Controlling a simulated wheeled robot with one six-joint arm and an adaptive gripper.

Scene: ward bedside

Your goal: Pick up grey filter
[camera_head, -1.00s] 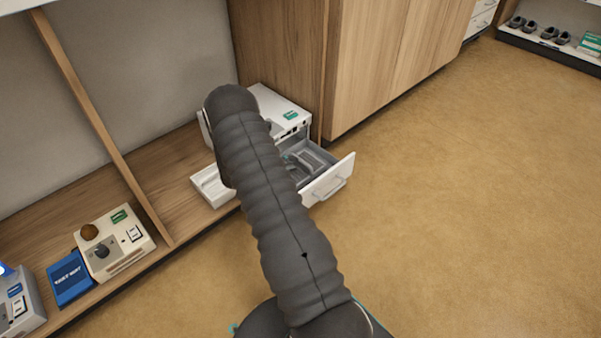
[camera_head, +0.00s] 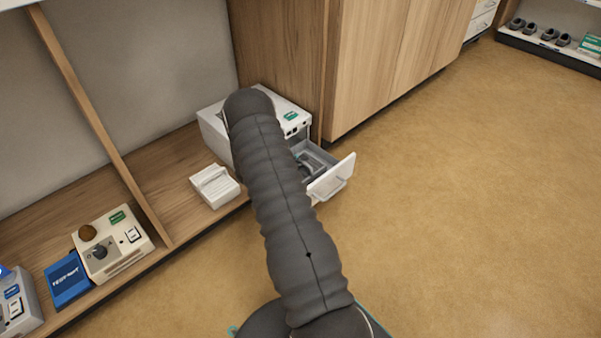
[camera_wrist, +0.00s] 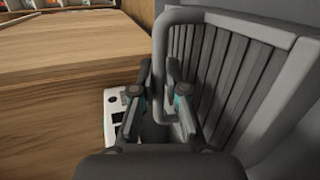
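In the wrist view a grey ribbed piece with a paler rounded rim (camera_wrist: 235,70) fills the right side, close to the camera. It looks like the grey filter. My gripper (camera_wrist: 159,75) has one finger on each side of the piece's upright left bar. The gap around the bar is small, and I cannot tell whether the fingers press on it. In the head view my arm hides my gripper and part of the open white drawer (camera_head: 330,180). Some grey shapes show inside the drawer, but they are too small to make out.
The drawer belongs to a white device (camera_head: 290,112) on a low wooden shelf (camera_head: 165,190). A white ribbed block (camera_head: 214,186) lies left of my arm. A beige device (camera_head: 115,245) and a blue box (camera_head: 68,280) stand farther left. The floor at right is clear.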

